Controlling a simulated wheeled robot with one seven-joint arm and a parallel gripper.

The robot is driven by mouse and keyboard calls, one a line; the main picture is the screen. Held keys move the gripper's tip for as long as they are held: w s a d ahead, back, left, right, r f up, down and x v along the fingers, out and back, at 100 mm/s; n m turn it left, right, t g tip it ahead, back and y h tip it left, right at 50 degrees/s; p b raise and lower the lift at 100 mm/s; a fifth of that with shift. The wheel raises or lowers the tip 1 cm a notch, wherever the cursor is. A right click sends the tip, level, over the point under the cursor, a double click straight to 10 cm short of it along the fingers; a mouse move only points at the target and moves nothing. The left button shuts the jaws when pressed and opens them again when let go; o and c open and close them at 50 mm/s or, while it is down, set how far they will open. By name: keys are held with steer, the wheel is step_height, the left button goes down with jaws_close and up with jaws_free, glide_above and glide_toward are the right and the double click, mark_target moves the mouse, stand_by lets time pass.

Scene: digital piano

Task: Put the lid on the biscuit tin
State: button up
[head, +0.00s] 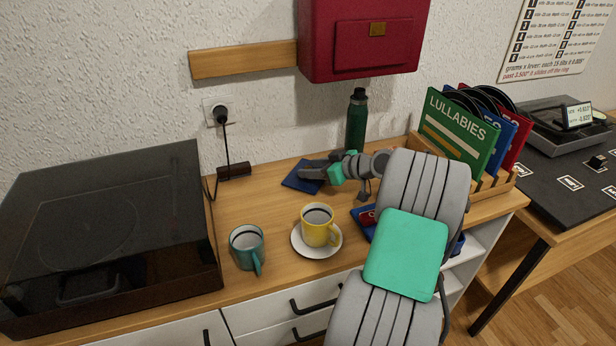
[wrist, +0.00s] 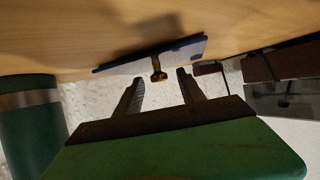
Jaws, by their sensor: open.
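The blue lid (head: 291,181) lies on the wooden cabinet top, left of the green flask. In the wrist view its edge (wrist: 120,65) and small brass knob (wrist: 158,74) show. My gripper (head: 303,168) is just above the lid, partly covering it. Its two fingers (wrist: 160,78) are open, one on each side of the knob, with gaps between; I cannot tell whether they touch it.
A yellow cup (head: 316,231) on a white saucer (head: 297,247) and a teal mug (head: 246,248) stand in front. The flask (head: 356,122) stands behind my wrist. A record rack (head: 513,184) is right, a dark-lidded turntable (head: 110,230) left. A charger (head: 234,170) lies near the wall.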

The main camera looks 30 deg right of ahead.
steer(key=shift+w+f, duration=0.1)
steer(key=shift+w, duration=0.1)
jaws_close()
stand_by(0.3)
